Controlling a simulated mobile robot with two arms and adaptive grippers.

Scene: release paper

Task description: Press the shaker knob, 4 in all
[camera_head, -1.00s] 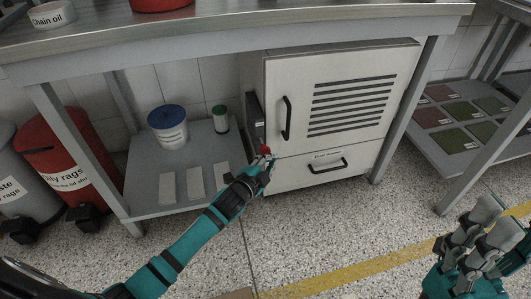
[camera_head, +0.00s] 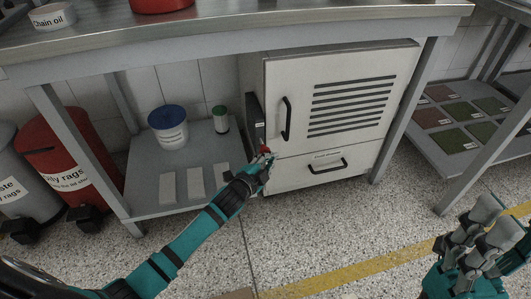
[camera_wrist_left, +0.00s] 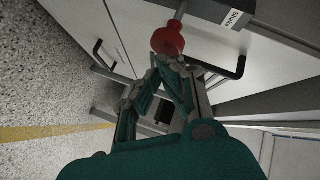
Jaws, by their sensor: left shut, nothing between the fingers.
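The red shaker knob (camera_head: 265,149) sticks out from a dark box (camera_head: 256,117) on the left side of the white cabinet (camera_head: 345,95). In the left wrist view the round red knob (camera_wrist_left: 168,40) sits right at my fingertips, near a label reading "Shake" (camera_wrist_left: 232,20). My left gripper (camera_head: 267,160) is shut and empty, with its tips at the knob. They look in contact or nearly so; I cannot tell how far the knob is pushed in. My right gripper (camera_head: 497,220) is at the lower right, its fingers apart, away from the cabinet.
A shelf (camera_head: 150,205) left of the cabinet holds a blue-lidded tub (camera_head: 168,127), a green-capped container (camera_head: 220,119) and pale strips. A red oily-rags bin (camera_head: 65,165) and a grey bin stand at left. A rack with panels (camera_head: 462,115) is at right. The floor before the cabinet is clear.

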